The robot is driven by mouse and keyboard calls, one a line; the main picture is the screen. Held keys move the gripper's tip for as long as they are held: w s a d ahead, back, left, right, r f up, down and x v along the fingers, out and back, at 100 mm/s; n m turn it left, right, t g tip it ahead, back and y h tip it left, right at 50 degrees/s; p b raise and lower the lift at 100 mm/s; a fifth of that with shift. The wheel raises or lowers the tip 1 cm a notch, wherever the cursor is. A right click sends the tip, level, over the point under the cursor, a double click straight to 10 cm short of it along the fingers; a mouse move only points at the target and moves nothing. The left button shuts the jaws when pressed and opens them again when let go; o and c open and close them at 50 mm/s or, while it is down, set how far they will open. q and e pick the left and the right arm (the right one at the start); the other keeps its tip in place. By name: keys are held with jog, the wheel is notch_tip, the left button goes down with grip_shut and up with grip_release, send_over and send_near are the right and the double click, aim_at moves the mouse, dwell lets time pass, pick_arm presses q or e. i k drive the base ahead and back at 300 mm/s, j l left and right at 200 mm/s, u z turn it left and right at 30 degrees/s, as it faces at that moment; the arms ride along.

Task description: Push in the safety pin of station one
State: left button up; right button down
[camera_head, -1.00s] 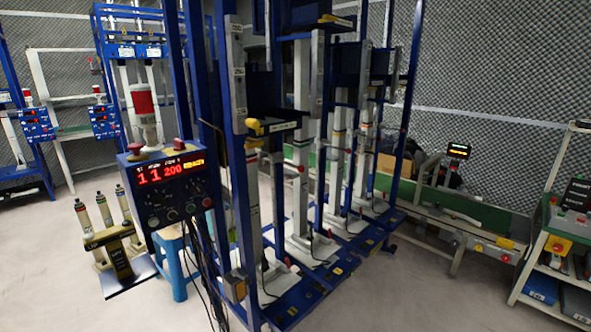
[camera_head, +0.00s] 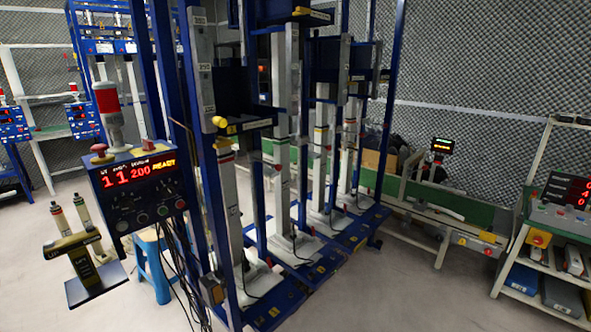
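The nearest press station of the blue frame stands left of centre, with its control box (camera_head: 136,186) on its left side. The box's red display reads 1, 1 and 200, with yellow text that looks like READY. A small yellow-ended pin or knob (camera_head: 221,122) sticks out at the left of a dark bracket on this station, beside the grey column (camera_head: 203,82). It looks like the safety pin; how deep it sits cannot be told. Neither of my grippers is in view, so nothing of mine touches the pin.
More press columns (camera_head: 283,130) stand behind in the same frame. A blue stool (camera_head: 153,265) and a black stand (camera_head: 84,270) are at the lower left, and cables hang below the box. A conveyor (camera_head: 450,222) and a shelf cart (camera_head: 545,245) are right. Floor is clear at front right.

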aim_at(278, 167)
jog(key=i+l+u, duration=0.1)
jog(key=l, duration=0.25)
jog(key=i+l+u, duration=0.1)
jog(key=i+l, duration=0.15)
jog(key=l, duration=0.15)
jog(key=i+l, duration=0.15)
jog(key=l, duration=0.25)
jog(key=i+l+u, duration=0.15)
jog(key=l, duration=0.2)
